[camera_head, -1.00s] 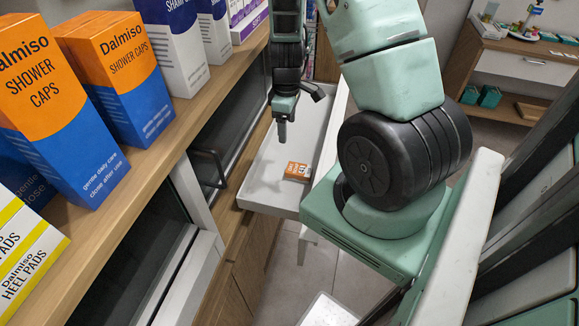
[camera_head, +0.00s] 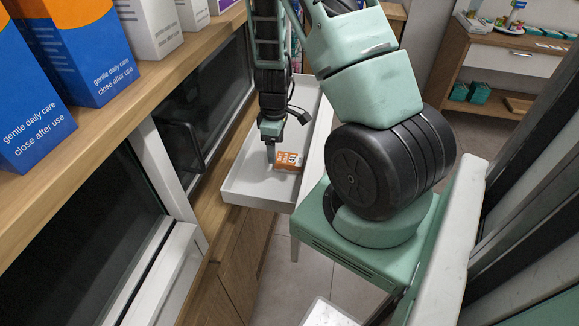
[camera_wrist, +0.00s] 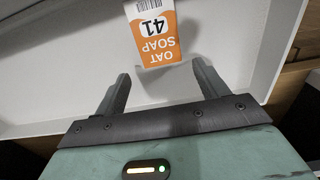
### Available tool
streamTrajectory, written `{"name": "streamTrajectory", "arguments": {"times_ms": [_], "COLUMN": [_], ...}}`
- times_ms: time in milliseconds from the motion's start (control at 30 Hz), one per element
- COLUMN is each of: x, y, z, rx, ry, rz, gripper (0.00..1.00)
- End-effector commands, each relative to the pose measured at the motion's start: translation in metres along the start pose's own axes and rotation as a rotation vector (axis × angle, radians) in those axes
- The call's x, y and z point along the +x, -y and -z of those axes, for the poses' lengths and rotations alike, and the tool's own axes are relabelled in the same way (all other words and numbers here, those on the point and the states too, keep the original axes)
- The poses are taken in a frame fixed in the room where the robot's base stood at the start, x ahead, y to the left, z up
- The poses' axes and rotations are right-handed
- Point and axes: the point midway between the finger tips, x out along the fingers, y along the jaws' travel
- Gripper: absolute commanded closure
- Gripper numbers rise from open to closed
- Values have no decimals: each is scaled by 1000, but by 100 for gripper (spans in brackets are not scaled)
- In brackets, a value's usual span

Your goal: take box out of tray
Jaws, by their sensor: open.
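The box (camera_head: 288,161) is small, orange and white, and lies in the white tray (camera_head: 247,202), which sticks out below the counter. In the wrist view the box (camera_wrist: 152,38) shows "OAT SOAP 41" upside down at the top middle. My gripper (camera_head: 271,154) points down over the tray, just left of the box in the head view. In the wrist view my open gripper (camera_wrist: 161,84) has a finger on each side, with empty space between them. The box lies just beyond the fingertips. The tray floor also shows there (camera_wrist: 60,75).
A wooden shelf (camera_head: 139,108) with several packages, such as a blue and orange box (camera_head: 82,50), runs along the left. A dark handle (camera_head: 183,145) sits on the cabinet front. A wooden counter (camera_head: 510,60) with a drawer stands at the back right.

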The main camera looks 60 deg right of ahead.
Motion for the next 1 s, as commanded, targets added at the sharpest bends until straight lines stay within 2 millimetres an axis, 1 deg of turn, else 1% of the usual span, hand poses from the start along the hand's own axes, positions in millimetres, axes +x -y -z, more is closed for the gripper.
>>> {"name": "streamTrajectory", "arguments": {"times_ms": [33,100,233,367,600,633,667,700,767,800,1000], "x": [13,24,39,46,45,45,45,45,45,45,44], "y": [2,4,4,4,4,4,4,4,4,4,4], "z": [-1,-2,-2,-2,-2,-2,-2,-2,-2,-2,-2], "rx": [-1,0,0,-1,-1,-1,-1,-1,-1,-1,-1], "ry": [2,2,2,2,2,2,2,2,2,2,2], "rz": [2,3,2,1,1,1,1,1,1,1,1], "gripper": [27,27,27,27,27,30,38,50,66,77,76]}}
